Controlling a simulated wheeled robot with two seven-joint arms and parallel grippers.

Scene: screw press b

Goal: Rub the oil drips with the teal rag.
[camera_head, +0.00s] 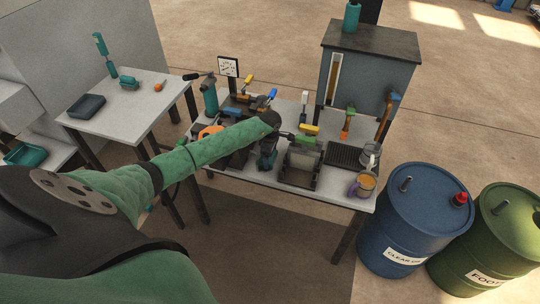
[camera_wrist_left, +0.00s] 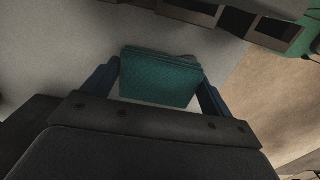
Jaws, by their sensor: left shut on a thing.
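The teal rag (camera_wrist_left: 160,78) is a folded block between the two blue fingers of my left gripper (camera_wrist_left: 160,88) in the left wrist view. The gripper is shut on it. In the head view my left gripper (camera_head: 267,158) is over the middle of the light workbench (camera_head: 345,194), just left of a grey press-like frame (camera_head: 301,163). The rag cannot be made out there. A small dark patch (camera_wrist_left: 188,56) shows past the rag's upper edge; I cannot tell whether it is oil. No oil drips are clearly visible. My right gripper is not in view.
Colored-handled tools, a black ribbed tray (camera_head: 346,155), a glass jug (camera_head: 370,155) and an orange-filled mug (camera_head: 362,185) crowd the bench. A grey cabinet (camera_head: 365,80) stands behind. A blue drum (camera_head: 412,225) and green drum (camera_head: 490,245) stand right. A side table (camera_head: 140,105) is left.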

